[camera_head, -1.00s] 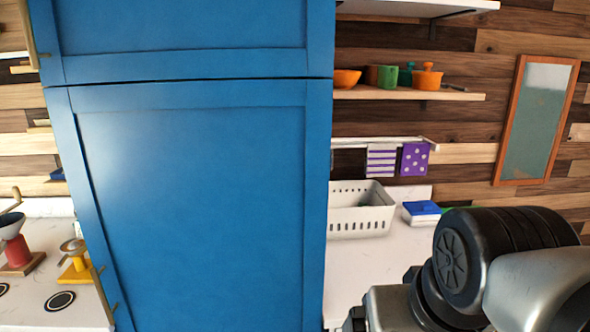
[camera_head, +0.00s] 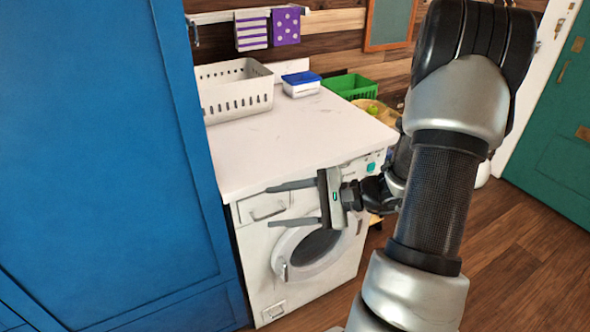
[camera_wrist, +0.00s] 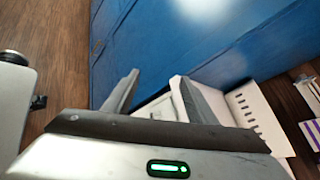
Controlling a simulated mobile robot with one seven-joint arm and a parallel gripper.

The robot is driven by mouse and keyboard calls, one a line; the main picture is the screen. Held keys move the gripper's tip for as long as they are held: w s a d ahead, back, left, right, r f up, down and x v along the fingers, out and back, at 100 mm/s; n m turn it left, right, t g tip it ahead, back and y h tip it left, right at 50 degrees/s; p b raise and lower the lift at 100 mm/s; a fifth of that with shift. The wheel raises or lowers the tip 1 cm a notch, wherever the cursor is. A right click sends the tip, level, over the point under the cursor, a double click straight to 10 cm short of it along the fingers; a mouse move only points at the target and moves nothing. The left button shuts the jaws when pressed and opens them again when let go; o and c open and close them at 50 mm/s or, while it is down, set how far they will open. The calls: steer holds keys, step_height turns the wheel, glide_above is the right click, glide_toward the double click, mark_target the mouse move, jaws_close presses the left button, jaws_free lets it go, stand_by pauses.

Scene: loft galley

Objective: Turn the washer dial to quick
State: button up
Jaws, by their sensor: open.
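The white washer (camera_head: 262,262) stands under a white counter, with a round door (camera_head: 283,258) and a drawer (camera_head: 262,206) at its upper left. A round teal part (camera_head: 371,167) shows at the upper right of its front; I cannot tell whether this is the dial. My arm and gripper cover much of the control panel. My gripper (camera_head: 269,205) is open and empty in front of the washer's upper front, fingers pointing left. In the wrist view, the open fingers (camera_wrist: 158,88) point toward the blue cabinet and a white surface.
A tall blue cabinet (camera_head: 90,150) stands close on the left. Wooden floor (camera_head: 510,250) is open at right, before a teal door (camera_head: 562,135).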

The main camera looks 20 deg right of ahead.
steer(key=d+f+m+t+h+b, duration=0.1)
steer(key=d+f+m+t+h, duration=0.25)
steer(key=d+f+m, duration=0.35)
steer(key=s+d+f+m+t+h+b, duration=0.1)
steer(key=d+f+m+t+h+b, duration=0.25)
steer(key=d, duration=0.55)
steer(key=d+f+m+t+h, duration=0.3)
steer(key=d+f+m+h, duration=0.15)
steer(key=d+f, duration=0.35)
steer(key=w+r+y+b, duration=0.1)
steer(key=w, duration=1.6)
steer(key=shift+a+r+b, duration=0.15)
steer(key=shift+a+b, duration=0.15)
steer(key=shift+a, duration=0.1)
steer(key=c, duration=1.1)
steer(key=shift+o, duration=0.2)
